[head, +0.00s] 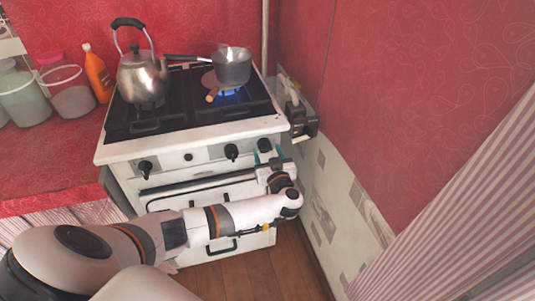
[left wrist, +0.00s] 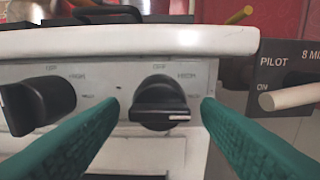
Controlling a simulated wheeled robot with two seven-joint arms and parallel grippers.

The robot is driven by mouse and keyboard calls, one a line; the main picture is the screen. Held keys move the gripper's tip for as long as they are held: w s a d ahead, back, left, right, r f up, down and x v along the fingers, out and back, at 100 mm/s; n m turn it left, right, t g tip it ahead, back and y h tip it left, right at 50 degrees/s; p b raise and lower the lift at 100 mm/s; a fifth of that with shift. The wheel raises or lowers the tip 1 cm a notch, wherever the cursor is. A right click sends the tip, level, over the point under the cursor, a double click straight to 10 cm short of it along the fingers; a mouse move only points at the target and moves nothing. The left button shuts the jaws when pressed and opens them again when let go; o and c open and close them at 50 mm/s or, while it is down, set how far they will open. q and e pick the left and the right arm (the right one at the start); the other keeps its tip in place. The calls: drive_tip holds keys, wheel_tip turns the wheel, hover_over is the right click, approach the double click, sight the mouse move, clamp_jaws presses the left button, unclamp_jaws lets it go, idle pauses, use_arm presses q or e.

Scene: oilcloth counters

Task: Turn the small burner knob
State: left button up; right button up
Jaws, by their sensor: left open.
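The white stove (head: 185,152) has black burner knobs along its front panel. Its rightmost knob (head: 264,145) faces my left gripper (head: 267,155), which is open with its teal fingers pointing at the panel. In the left wrist view this knob (left wrist: 160,103) sits between the two fingertips (left wrist: 161,108), with a gap visible on each side. Its bar lies about level, with a white mark at the right end; OFF is printed above and HIGH at upper right. I cannot tell from a label which knob is the small burner's. My right gripper is not in view.
A middle knob (head: 232,152) stands close left; it shows in the left wrist view (left wrist: 40,103). A kettle (head: 144,80) stands left. A box marked PILOT (left wrist: 290,75) projects at right, near the wall.

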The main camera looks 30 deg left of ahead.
use_arm(q)
drive_tip(key=shift+w+a, duration=0.15)
drive_tip(key=c, duration=1)
drive_tip(key=n+p, duration=0.2)
drive_tip(key=n, duration=1.2)
drive_tip(key=shift+f+n, duration=0.1)
drive_tip(key=shift+n, duration=0.2)
drive_tip(key=shift+n+b, duration=0.7)
drive_tip(key=shift+n, duration=1.2)
